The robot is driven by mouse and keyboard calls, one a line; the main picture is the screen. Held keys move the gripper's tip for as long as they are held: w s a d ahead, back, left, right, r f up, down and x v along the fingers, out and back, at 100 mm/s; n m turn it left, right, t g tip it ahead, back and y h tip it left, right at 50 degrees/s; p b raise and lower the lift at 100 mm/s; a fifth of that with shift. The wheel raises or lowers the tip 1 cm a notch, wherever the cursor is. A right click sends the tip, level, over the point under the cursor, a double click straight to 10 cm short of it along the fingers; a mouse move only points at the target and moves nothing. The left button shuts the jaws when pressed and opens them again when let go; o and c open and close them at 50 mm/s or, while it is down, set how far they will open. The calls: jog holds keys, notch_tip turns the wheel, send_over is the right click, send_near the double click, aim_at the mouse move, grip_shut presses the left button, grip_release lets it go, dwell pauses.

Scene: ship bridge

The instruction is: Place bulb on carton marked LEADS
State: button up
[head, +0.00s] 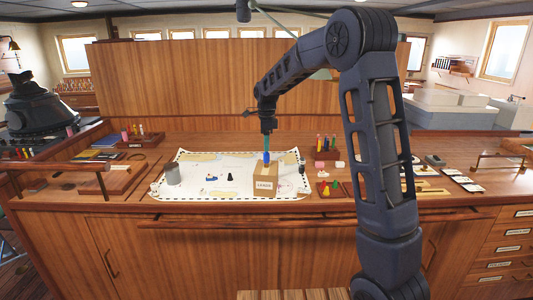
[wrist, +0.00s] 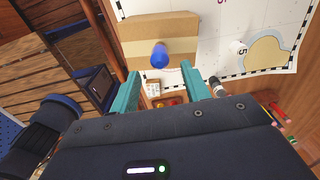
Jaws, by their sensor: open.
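The brown carton (head: 265,181) marked LEADS stands on the chart, its label facing me. In the wrist view the carton's top (wrist: 185,27) shows a pale tape strip. A blue, rounded thing, apparently the bulb (wrist: 160,55), is over the carton's top near one edge and seems to rest there upright. In the head view the bulb (head: 267,157) shows just above the carton. My gripper (head: 267,147) is directly above it, pointing down. In the wrist view my gripper's teal fingers (wrist: 161,78) are spread wide, with a gap on both sides of the bulb.
The white chart (head: 195,187) lies under the carton. A grey cup (head: 172,174) stands at its left. A small blue item (head: 210,178) and a black piece (head: 230,177) lie left of the carton. A wooden rail runs along the desk's left front.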

notch_tip(320, 180, up, 6)
jog(key=s+d+r+n+t, duration=0.1)
jog(key=s+d+r+n, duration=0.25)
jog(key=s+d, duration=0.5)
jog(key=s+d+r+n+t, duration=0.1)
jog(key=s+d+r+n, duration=0.3)
jog(key=s+d, duration=0.45)
jog(key=s+d+f+n+t, duration=0.1)
jog(key=s+d+f+n, duration=0.1)
jog(key=s, duration=0.4)
jog(key=s+d+f+n, duration=0.3)
jog(key=s+d+n, duration=0.1)
jog(key=s, duration=0.3)
jog(key=s+d+f+n+t, duration=0.1)
jog(key=s+d+f+n, duration=0.2)
jog(key=s, duration=0.3)
jog(key=shift+s+n+t, duration=0.3)
jog(key=shift+n, duration=0.45)
